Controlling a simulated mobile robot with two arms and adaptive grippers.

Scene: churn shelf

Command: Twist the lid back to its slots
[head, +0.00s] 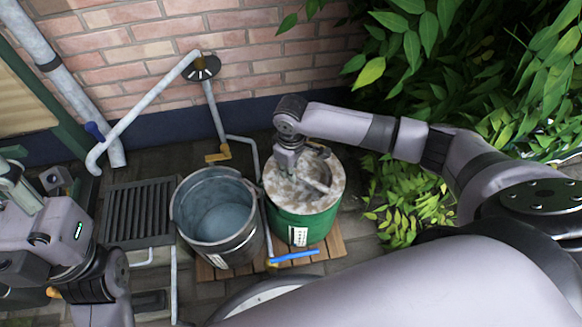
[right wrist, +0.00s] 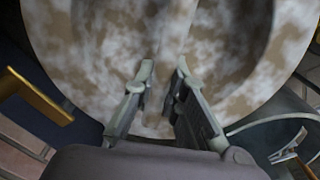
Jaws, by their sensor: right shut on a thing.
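A mottled white and brown lid (head: 330,202) sits on top of a green churn (head: 290,226). It fills the upper part of the right wrist view (right wrist: 100,50). My right gripper (head: 309,172) is over the lid. In the right wrist view, its two fingers (right wrist: 164,88) are either side of a narrow raised ridge on the lid and shut on it. The lid's slots cannot be made out. My left arm is at the left edge, away from the churn; its fingertips are not clear.
A grey metal bucket (head: 218,210) stands close left of the churn. A wooden slatted base (head: 325,246) is under the churn. A tap pipe (head: 160,98) comes from the brick wall (head: 270,60). A dark grate (head: 139,213) lies left of the bucket. Leafy plants (head: 418,200) crowd the right.

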